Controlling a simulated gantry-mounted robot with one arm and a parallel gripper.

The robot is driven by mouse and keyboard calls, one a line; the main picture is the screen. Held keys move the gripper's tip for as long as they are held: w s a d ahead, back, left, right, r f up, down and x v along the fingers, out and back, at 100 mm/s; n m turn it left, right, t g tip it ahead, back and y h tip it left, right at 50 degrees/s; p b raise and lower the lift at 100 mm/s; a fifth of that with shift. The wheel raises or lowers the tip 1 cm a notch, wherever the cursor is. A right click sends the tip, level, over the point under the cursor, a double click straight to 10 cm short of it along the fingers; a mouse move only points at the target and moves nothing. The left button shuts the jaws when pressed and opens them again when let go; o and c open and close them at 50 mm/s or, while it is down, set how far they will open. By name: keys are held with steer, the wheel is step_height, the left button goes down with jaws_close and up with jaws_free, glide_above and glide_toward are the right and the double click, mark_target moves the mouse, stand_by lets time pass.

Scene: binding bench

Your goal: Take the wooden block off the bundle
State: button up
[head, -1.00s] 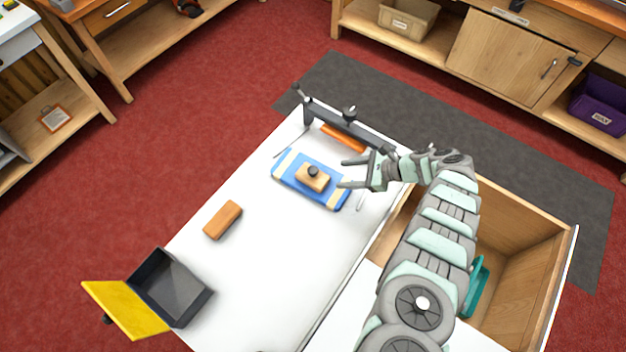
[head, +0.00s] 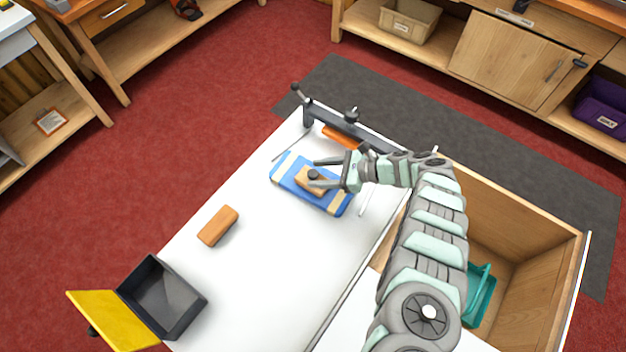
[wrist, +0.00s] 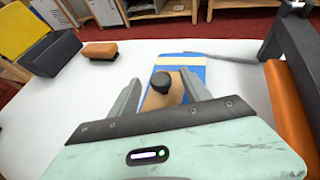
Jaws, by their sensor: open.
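The wooden block (head: 308,183) lies on the blue bundle (head: 329,204), which has pale bands near its ends. The block has a dark round knob on top. In the wrist view the block (wrist: 154,101) and its knob show between my fingers, with the blue bundle (wrist: 188,62) beneath and beyond. My gripper (head: 313,173) is open, its two fingers reaching left over the bundle on either side of the block's knob. I cannot tell whether the fingers touch the block. The block's near part is hidden by my gripper in the wrist view.
A dark clamp-like bar (head: 345,125) with an orange piece (head: 341,138) stands behind the bundle. A brown block (head: 218,226) and a black box (head: 165,297) with a yellow lid (head: 117,320) are on the left. An open wooden bin (head: 535,280) lies right. The white middle is clear.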

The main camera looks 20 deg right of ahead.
mark_target(306, 173)
steer(key=shift+x, duration=1.2)
steer(key=shift+d+r, duration=0.1)
steer(key=shift+c, duration=0.4)
jaws_close()
